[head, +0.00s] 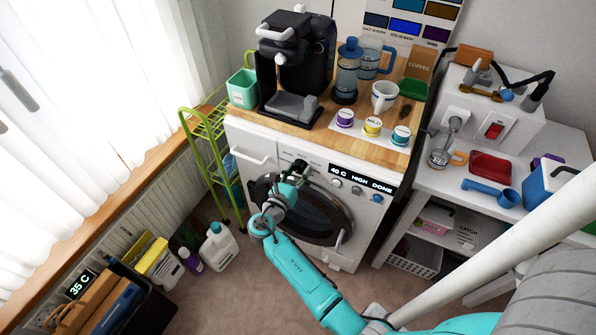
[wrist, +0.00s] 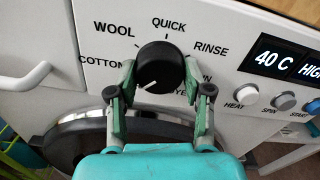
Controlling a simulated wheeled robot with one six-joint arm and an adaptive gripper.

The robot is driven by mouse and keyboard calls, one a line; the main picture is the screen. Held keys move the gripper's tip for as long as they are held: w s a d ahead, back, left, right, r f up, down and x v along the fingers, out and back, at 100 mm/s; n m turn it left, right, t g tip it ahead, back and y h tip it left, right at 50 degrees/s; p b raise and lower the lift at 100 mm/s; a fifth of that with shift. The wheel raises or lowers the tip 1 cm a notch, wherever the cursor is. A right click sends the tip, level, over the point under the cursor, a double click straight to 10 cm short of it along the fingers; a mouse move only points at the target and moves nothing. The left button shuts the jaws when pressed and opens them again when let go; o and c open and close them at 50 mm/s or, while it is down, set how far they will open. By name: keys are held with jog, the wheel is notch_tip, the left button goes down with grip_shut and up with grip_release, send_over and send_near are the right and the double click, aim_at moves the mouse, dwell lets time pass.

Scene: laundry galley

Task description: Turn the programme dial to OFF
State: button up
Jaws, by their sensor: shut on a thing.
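The programme dial (wrist: 160,62) is a round black knob on the white washing machine's (head: 258,150) front panel. Its white pointer line aims down and left in the wrist view. Labels COTTON, WOOL, QUICK and RINSE show around it; others at lower right are partly covered by my gripper, and no OFF label is visible. My gripper (wrist: 160,70) is shut on the dial, one finger on each side. In the head view my gripper (head: 297,172) is at the panel and mostly hides the dial.
The display (wrist: 288,62) right of the dial reads 40 C HIGH DONE in the head view. HEAT (wrist: 240,94), SPIN (wrist: 284,102) and START (wrist: 313,107) buttons sit below it. A drawer handle (wrist: 25,77) juts out at left. The round door (head: 325,220) lies below my gripper.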

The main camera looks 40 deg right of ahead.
jog(key=shift+n, duration=0.3)
jog(key=o, duration=1.1)
jog(key=shift+o, duration=0.2)
jog(key=shift+a, duration=0.1)
jog(key=v, duration=1.2)
